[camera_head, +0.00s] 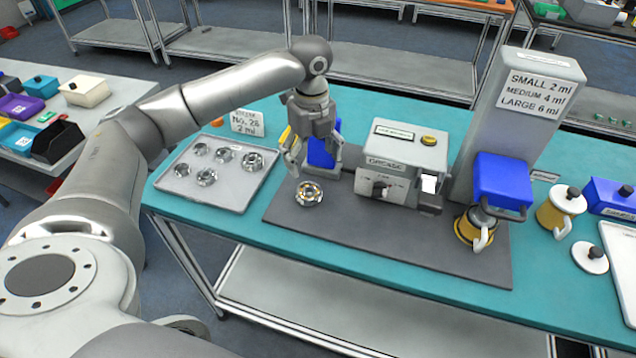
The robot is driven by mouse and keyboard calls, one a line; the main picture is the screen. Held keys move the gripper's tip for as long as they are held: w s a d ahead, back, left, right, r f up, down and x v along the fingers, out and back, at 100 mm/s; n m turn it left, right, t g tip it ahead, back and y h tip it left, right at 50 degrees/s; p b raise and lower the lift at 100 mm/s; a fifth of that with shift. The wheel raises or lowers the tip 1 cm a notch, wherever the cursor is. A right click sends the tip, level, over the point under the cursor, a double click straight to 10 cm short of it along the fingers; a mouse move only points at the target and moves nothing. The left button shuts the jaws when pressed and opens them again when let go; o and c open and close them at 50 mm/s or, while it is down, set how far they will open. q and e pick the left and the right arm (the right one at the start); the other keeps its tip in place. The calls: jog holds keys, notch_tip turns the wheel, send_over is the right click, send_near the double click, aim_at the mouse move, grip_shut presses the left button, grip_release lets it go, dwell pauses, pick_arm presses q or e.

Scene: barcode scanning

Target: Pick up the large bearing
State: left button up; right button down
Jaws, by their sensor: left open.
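Several ring-shaped metal bearings of differing size lie on a light grey tray (217,191) at the left of the teal table. My right gripper is not in view.
A grease machine (402,165) stands right of my left gripper. Further right stand a tall dispenser (525,115) with a volume sign, a yellow-banded cup (474,228) and a blue box (612,197). A small sign (247,123) stands behind the tray. The mat's front is clear.

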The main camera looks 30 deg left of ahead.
aim_at(309, 193)
pick_arm(q)
jog(key=f, duration=0.2)
jog(key=s+f, duration=0.1)
jog(key=f, duration=0.1)
jog(key=shift+s+p, duration=0.1)
jog(key=shift+p, duration=0.2)
jog(key=shift+a+f, duration=0.1)
jog(key=shift+f, duration=0.2)
jog(key=f, duration=0.2)
jog(key=f+p, duration=0.1)
jog(key=shift+a+f+p, duration=0.2)
jog(key=shift+f+p, duration=0.1)
jog(key=shift+f, duration=0.6)
jog(key=c, duration=1.3)
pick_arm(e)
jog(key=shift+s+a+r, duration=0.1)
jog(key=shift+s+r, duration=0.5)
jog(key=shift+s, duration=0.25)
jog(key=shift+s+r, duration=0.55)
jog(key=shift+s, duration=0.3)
